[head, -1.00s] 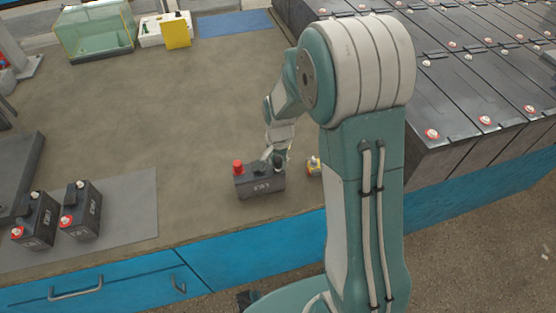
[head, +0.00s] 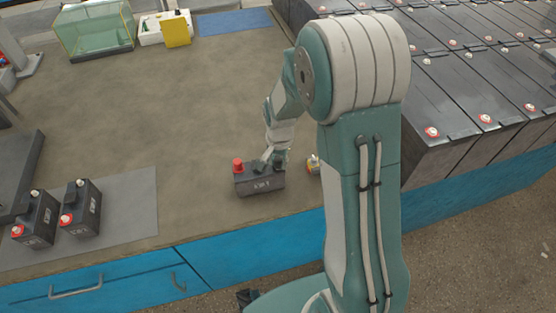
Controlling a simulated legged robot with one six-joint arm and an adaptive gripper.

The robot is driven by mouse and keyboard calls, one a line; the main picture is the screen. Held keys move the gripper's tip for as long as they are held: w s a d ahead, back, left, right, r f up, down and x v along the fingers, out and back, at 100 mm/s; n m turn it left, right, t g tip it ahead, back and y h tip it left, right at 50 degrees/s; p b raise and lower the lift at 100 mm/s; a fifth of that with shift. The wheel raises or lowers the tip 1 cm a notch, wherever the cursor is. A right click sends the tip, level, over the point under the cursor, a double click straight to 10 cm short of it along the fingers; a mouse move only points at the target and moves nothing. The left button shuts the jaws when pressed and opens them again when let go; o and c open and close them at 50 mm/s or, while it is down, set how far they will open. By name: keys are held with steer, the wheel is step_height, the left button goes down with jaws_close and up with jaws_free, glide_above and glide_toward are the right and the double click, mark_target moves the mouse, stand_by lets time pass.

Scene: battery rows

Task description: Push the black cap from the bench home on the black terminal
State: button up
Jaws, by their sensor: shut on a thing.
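A dark battery (head: 260,184) stands upright near the front edge of the bench (head: 200,110), below the end of my arm. A red cap (head: 238,165) sits on its left terminal. My gripper (head: 269,163) is small in the head view and points down at the right part of the battery's top. It is shut on a small dark thing that I take to be the black cap; the cap and the black terminal blend together and are mostly hidden by the fingers. I cannot tell whether the cap is seated on the terminal.
Two small batteries (head: 80,207) stand on a grey mat (head: 130,195) at the left. A small yellow and white item (head: 313,165) sits just right of the battery. Large battery rows (head: 465,110) fill the right. A glass tank (head: 95,30) stands at the back left. The bench middle is clear.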

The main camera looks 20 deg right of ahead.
steer(key=shift+f, duration=0.35)
stand_by(0.6)
steer(key=o, duration=0.9)
steer(key=shift+c, duration=0.2)
steer(key=o, duration=0.3)
steer(key=shift+r, duration=0.1)
steer(key=shift+r, duration=3.4)
